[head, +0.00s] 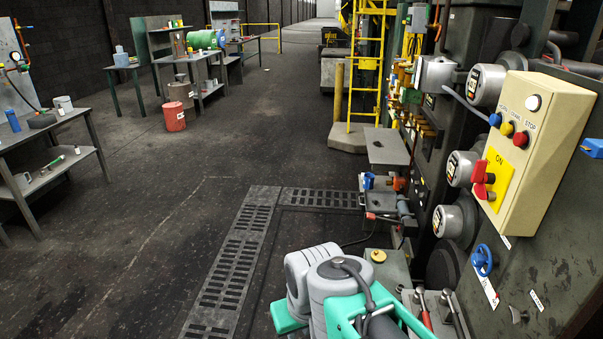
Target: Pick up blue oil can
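A small blue object (368,181) stands on a low ledge at the foot of the machine, right of the picture's middle. It may be the blue oil can, but it is too small to tell. A blue cylinder (12,120) stands on the left workbench, and a pale blue container (121,50) stands on a bench farther back. I cannot tell for certain which of these is the oil can. My grey and teal arm is at the bottom middle, nearer than the ledge. My gripper does not show.
The machine with a cream control box (534,145) fills the right side. A yellow ladder (367,65) stands behind the ledge. The left workbench (45,128) and a red drum (174,117) border open floor (150,230). A floor grate (236,250) runs beside my arm.

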